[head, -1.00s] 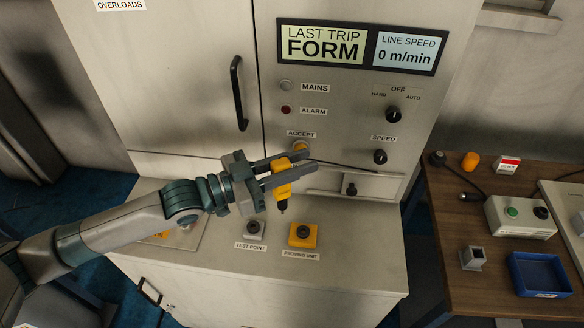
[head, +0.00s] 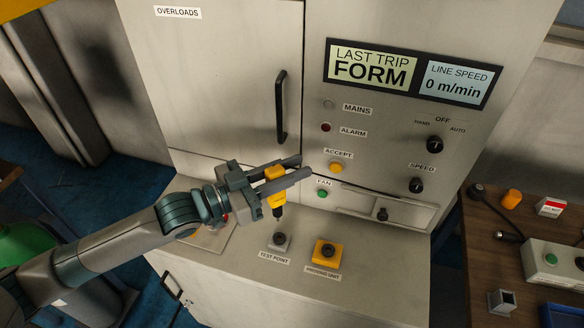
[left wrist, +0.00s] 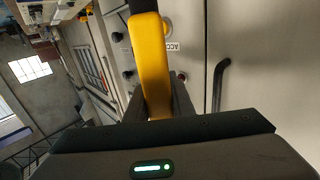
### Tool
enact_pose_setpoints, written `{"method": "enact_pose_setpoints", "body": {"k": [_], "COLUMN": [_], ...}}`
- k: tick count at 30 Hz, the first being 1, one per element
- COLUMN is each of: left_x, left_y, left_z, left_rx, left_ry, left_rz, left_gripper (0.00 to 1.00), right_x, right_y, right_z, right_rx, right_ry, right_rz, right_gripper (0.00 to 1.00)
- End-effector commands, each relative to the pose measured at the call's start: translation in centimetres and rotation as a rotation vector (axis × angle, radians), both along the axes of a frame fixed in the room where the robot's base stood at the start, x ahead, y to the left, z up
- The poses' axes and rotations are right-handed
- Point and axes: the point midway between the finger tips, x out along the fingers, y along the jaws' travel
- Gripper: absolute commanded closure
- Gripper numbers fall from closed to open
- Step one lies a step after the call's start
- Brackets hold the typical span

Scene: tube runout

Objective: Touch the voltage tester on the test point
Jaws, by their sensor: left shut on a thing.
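My left gripper (head: 282,176) is shut on the yellow voltage tester (head: 276,190), which also shows in the left wrist view (left wrist: 152,65). The tester hangs with its dark tip pointing down. In the head view the tip appears just above the grey test point (head: 279,241), apart from it; the exact height is hard to tell. The test point is a small grey block with a dark round top, labelled TEST POINT, on the cabinet's ledge. My right gripper is not in view.
The yellow proving unit (head: 326,252) sits on the ledge just right of the test point. Behind stands the cabinet face with a display (head: 412,75), knobs, a door handle (head: 281,107) and a yellow ACCEPT button (head: 336,167). A brown side table (head: 480,245) is at the right.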

Motion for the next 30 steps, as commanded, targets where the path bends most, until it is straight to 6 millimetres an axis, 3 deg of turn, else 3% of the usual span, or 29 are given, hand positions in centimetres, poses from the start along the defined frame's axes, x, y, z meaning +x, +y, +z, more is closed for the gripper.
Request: {"method": "enact_pose_setpoints", "body": {"k": [2, 21, 30], "left_x": [0.0, 0.0, 0.0], "left_y": [0.0, 0.0, 0.0], "left_z": [0.2, -5.1, -6.0], "left_rx": [-0.001, -0.001, -0.001], "left_ry": [0.000, 0.000, 0.000], "left_rz": [0.000, 0.000, 0.000], "left_gripper": [1.00, 1.00, 1.00], "right_x": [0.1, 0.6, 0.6], "right_y": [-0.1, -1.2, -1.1], "right_z": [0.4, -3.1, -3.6], "right_rx": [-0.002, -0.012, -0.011], "right_ry": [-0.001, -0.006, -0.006], "right_rz": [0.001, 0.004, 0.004], "right_gripper": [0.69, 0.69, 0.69]}}
